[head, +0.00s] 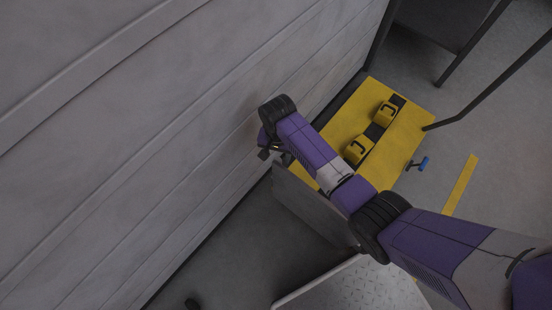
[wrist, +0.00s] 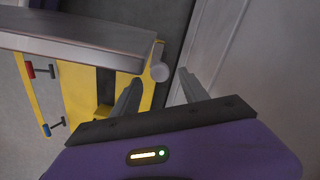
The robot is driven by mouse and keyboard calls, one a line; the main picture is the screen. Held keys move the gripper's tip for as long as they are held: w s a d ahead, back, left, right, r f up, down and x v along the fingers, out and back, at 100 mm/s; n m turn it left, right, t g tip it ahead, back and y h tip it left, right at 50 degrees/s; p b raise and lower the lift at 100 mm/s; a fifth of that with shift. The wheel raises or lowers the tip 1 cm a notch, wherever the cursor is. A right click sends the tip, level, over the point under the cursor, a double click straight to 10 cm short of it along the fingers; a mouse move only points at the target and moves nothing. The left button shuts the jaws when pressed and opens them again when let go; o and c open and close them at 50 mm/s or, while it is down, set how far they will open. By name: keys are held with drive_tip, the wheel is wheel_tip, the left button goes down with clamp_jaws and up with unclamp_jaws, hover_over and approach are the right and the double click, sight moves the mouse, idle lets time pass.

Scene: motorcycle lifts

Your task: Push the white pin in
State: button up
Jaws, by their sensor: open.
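A pale cylinder, apparently the white pin (wrist: 158,64), sticks out at the end of a grey panel (wrist: 85,35) in the wrist view. Its round end faces my gripper. My gripper (wrist: 161,77) is open, with one finger to each side of the pin's end in the picture; I see no clear contact. In the head view my gripper (head: 268,152) is beside the grey wall, near the panel's upper end, and the pin is not distinguishable there.
A yellow lift base (head: 345,120) with yellow clamps (head: 385,114) lies beyond the panel. A blue-handled pin (head: 418,164) shows at its right edge; a red-handled one (wrist: 40,71) shows in the wrist view. The ribbed wall (head: 130,130) stands close to my gripper.

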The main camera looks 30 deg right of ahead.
sight(278, 160)
drive_tip(key=shift+f+b, duration=0.35)
drive_tip(key=shift+f, duration=1.15)
drive_tip(key=shift+c, duration=0.4)
clamp_jaws()
